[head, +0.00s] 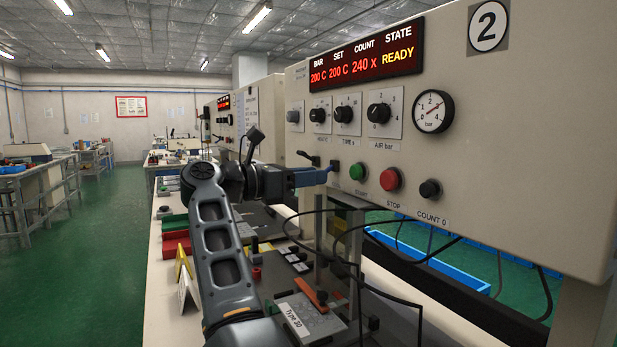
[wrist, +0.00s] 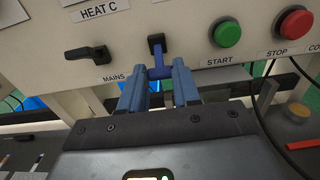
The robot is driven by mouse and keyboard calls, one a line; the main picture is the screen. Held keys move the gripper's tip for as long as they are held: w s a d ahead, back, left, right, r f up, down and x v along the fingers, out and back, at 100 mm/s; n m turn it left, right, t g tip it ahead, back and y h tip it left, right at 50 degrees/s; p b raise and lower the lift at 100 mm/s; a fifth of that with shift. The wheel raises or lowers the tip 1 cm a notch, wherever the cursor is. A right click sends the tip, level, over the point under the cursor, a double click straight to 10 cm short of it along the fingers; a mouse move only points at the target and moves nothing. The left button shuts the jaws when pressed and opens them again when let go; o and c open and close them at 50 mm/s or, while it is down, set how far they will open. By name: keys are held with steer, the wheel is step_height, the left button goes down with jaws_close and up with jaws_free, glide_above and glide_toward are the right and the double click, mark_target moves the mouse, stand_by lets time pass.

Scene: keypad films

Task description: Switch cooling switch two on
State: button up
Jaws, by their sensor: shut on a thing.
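The machine marked with a 2 sign (head: 488,27) has a cream front panel (head: 540,130). A small black switch (wrist: 155,40) sits on it between the MAINS handle and the green START button; it also shows in the head view (head: 335,166). The tip seems to touch or nearly touch the switch's lower part. In the head view my gripper (head: 308,178) points right at the panel.
The black MAINS handle (wrist: 90,53) is left of the switch. The green START button (wrist: 227,34) and red STOP button (wrist: 296,23) are to the right. The display (head: 366,56) reads READY. Black cables (head: 345,235) hang below. A worktable with a Type 30 block (head: 305,318) lies underneath.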

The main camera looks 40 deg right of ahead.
steer(key=shift+r, duration=0.1)
step_height(320, 180, up, 6)
steer(key=t+y+p, duration=0.3)
steer(key=y+p, duration=0.1)
steer(key=y, duration=0.8)
glide_above(327, 169)
steer(key=a, duration=0.3)
steer(key=shift+w+d, duration=0.2)
steer(key=shift+w, duration=0.25)
steer(key=o, duration=1.1)
steer(key=shift+d, duration=0.1)
steer(key=shift+c, duration=0.2)
steer(key=v, duration=0.7)
steer(key=shift+a+r, duration=0.25)
steer(key=shift+r, duration=0.05)
